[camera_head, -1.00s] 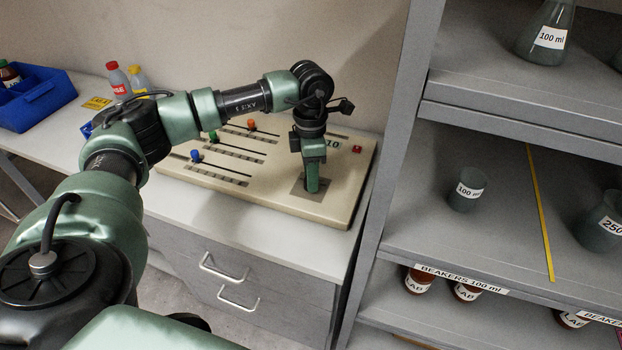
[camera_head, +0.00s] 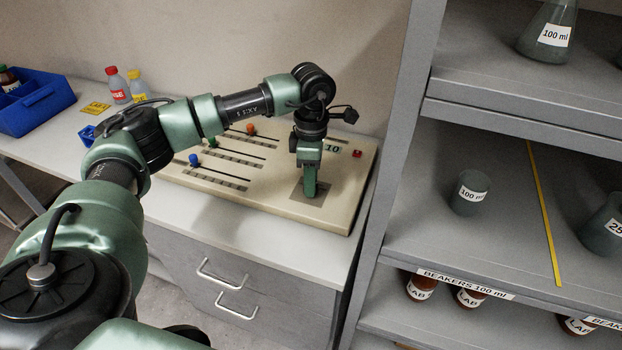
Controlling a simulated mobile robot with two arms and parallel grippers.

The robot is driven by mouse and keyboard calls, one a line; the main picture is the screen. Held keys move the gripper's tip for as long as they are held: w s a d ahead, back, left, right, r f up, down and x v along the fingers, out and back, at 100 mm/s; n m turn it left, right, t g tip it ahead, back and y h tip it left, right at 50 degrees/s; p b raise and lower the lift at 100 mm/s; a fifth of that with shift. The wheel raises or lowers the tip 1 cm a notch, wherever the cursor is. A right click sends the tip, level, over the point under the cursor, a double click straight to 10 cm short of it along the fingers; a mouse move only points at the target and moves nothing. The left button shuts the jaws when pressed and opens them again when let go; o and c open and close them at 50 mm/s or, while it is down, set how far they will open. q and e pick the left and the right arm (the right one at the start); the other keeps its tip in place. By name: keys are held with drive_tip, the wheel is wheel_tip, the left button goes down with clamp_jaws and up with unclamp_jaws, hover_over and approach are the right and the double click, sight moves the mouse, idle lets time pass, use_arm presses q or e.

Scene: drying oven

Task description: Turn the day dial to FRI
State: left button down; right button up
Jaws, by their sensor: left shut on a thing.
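The beige control panel (camera_head: 270,205) lies on the white bench, with slots and coloured slider knobs on its left half. A dark square plate (camera_head: 323,198) is set in its right part. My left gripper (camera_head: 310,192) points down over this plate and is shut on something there. The day dial is not distinctly visible; the gripper covers the middle of the plate, and I cannot read any day marking. A display (camera_head: 332,148) showing "10" is partly hidden behind the gripper. My right gripper is not in view.
A blue (camera_head: 193,160), a green and an orange slider knob (camera_head: 250,129) stand left of the gripper. A red button (camera_head: 357,154) is at the panel's back right. A grey shelf rack (camera_head: 400,140) with glassware stands close on the right. Bottles and a blue bin (camera_head: 38,105) are at far left.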

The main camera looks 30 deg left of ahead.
use_arm(q)
drive_tip(key=c, duration=1)
unclamp_jaws()
drive_tip(key=shift+r, duration=0.1)
drive_tip(key=shift+c, duration=0.2)
drive_tip(key=r, duration=0.4)
drive_tip(key=r+b, duration=0.1)
drive_tip(key=r, duration=0.2)
drive_tip(key=shift+w+a+r, duration=0.1)
drive_tip(key=shift+w+r, duration=0.1)
drive_tip(key=shift+r, duration=0.2)
